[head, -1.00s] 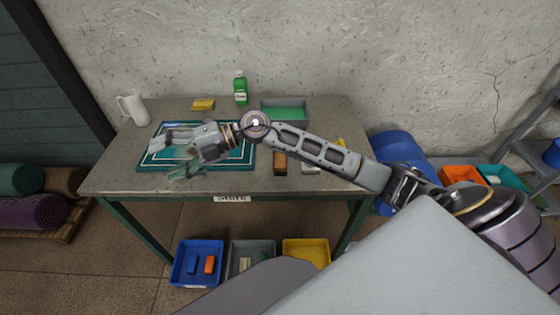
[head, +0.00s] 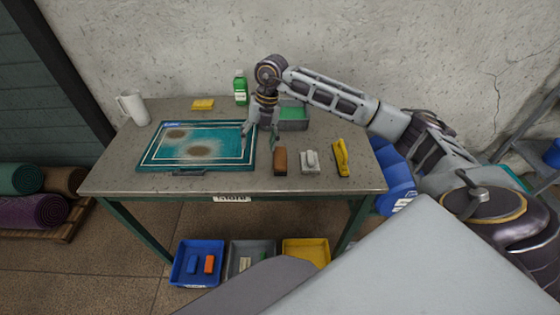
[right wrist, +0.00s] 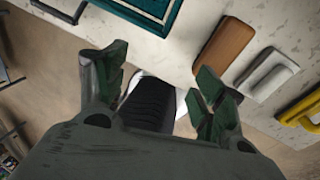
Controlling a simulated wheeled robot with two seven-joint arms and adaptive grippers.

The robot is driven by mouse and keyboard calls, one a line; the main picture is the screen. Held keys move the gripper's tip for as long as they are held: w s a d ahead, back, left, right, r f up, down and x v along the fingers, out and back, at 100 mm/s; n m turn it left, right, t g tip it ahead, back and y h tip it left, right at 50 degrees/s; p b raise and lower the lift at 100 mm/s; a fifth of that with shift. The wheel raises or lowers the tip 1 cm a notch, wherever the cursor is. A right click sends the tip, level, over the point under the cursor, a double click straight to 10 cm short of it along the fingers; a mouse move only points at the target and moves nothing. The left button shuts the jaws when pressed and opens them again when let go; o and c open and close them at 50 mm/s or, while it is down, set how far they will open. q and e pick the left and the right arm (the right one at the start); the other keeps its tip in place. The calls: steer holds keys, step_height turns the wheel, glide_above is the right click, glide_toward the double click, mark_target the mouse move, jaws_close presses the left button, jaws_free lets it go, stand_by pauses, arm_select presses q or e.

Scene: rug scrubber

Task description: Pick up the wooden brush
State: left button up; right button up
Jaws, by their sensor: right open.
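The wooden brush (head: 280,161) is a brown block lying near the front of the table, right of the teal rug. It also shows in the right wrist view (right wrist: 224,47), beyond the right finger. My right gripper (head: 260,138) is open and empty, pointing down over the table just behind and left of the brush. Its two green-grey fingers stand apart in the right wrist view (right wrist: 160,78), with nothing between them but floor and dark parts farther off. My left gripper is not in view.
The stained teal rug (head: 195,147) lies left of the brush. A grey-white tool (head: 310,162) and a yellow brush (head: 341,158) lie to its right.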

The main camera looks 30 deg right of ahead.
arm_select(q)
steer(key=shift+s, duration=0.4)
arm_select(e)
steer(key=d+r+m+h, duration=0.1)
steer(key=d+h, duration=0.1)
steer(key=d, duration=0.5)
steer(key=shift+d+r+m+h, duration=0.25)
steer(key=shift+r+m+h, duration=0.05)
steer(key=shift+r, duration=0.1)
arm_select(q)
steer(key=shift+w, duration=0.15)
arm_select(e)
steer(key=shift+f, duration=0.1)
glide_above(279, 155)
step_height(279, 155, down, 7)
steer(key=shift+f+p, duration=0.15)
steer(key=shift+p, duration=0.15)
steer(key=shift+f, duration=0.5)
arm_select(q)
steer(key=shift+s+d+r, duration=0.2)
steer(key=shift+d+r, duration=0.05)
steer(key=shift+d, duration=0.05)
arm_select(e)
steer(key=shift+f, duration=0.1)
